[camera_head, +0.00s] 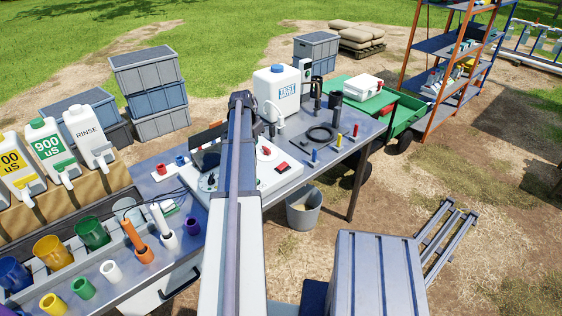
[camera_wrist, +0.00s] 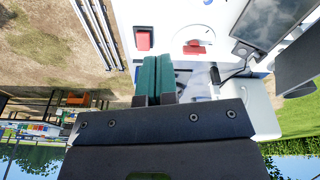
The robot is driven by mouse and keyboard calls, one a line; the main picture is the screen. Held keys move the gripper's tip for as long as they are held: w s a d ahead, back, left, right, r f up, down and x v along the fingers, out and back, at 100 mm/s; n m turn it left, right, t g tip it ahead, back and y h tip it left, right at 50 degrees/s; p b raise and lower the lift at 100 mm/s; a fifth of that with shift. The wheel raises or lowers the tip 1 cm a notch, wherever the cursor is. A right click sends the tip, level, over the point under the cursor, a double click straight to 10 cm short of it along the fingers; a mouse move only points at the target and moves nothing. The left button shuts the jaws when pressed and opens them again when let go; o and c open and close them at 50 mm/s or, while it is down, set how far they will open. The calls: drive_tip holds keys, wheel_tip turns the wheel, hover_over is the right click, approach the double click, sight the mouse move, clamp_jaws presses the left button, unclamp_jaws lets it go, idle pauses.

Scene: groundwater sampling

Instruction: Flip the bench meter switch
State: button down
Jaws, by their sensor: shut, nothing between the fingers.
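The bench meter (camera_head: 258,182) is a white box on the metal bench, partly hidden behind my arm in the head view. Its red rocker switch (camera_head: 282,168) sits on the right part of the panel. In the wrist view the red switch (camera_wrist: 143,39) is on the white panel (camera_wrist: 168,22), just above and left of my gripper (camera_wrist: 157,60). My gripper's teal fingers are shut together and empty, with a small visible gap between their tips and the switch. I cannot tell whether they touch the panel. The fingers are hidden in the head view.
A red dial (camera_wrist: 195,48) and a dark screen (camera_wrist: 271,22) lie right of the switch in the wrist view. Bottles (camera_head: 92,138) and coloured cups stand left. A bucket (camera_head: 303,207) is below the bench.

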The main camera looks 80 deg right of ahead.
sight(285, 164)
drive_tip(key=s+d+m, duration=0.2)
drive_tip(key=s+d, duration=0.3)
drive_tip(key=s, duration=0.3)
drive_tip(key=shift+s+d+m, duration=0.25)
drive_tip(key=shift+s+m, duration=0.05)
drive_tip(key=shift+s, duration=0.1)
drive_tip(key=shift+f, duration=0.1)
drive_tip(key=f+b, duration=0.4)
drive_tip(key=s+d+f+b, duration=0.1)
drive_tip(key=f+b, duration=0.4)
drive_tip(key=d+f+b, duration=0.1)
drive_tip(key=f+b, duration=0.4)
drive_tip(key=shift+s, duration=0.3)
drive_tip(key=shift+r, duration=0.15)
